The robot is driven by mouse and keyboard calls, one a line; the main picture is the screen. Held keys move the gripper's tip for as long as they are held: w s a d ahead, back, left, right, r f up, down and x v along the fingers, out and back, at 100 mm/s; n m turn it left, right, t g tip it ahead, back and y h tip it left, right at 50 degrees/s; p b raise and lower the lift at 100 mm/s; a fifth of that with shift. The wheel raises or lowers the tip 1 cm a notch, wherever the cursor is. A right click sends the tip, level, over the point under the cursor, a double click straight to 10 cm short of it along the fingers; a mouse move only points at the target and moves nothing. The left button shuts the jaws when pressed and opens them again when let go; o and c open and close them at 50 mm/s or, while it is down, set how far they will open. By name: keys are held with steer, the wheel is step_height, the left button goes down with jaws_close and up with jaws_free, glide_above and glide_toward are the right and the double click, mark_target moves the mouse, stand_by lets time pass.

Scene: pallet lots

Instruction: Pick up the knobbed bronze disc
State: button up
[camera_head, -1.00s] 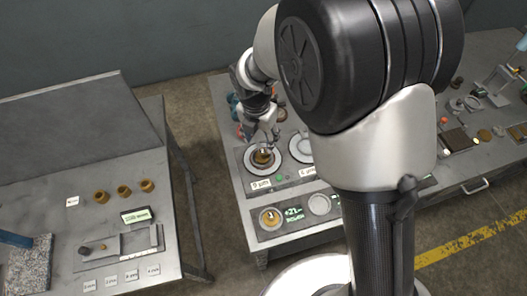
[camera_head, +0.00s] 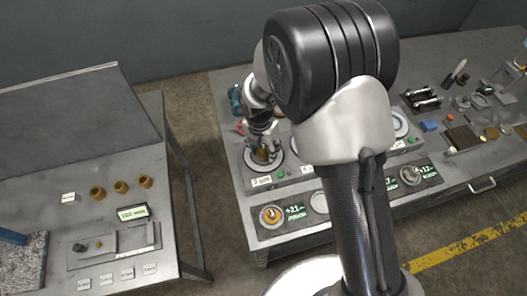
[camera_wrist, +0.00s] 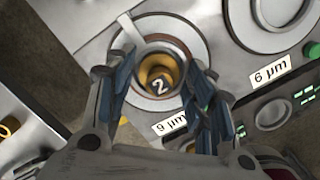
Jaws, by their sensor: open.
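A bronze disc (camera_wrist: 152,66) with a raised knob marked "2" sits in a round pale ring plate (camera_wrist: 185,35) at the "9 µm" station. My gripper (camera_wrist: 162,76) is open, with one finger on each side of the disc and knob in the wrist view. Whether the fingers touch it I cannot tell. In the head view my gripper (camera_head: 262,150) is low over the same plate, and the disc is mostly hidden there. Another bronze disc with a knob (camera_head: 272,216) lies on the lower panel beside a green "+21" display.
The "6 µm" plate (camera_wrist: 280,10) is close on the right. A side table (camera_head: 100,235) at left holds several bronze rings (camera_head: 121,186), a display and tags. Small tools and parts (camera_head: 460,135) lie on the right of the bench. Floor separates the two tables.

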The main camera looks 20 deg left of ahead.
steer(key=shift+c, duration=0.3)
steer(key=shift+s, duration=0.1)
jaws_close()
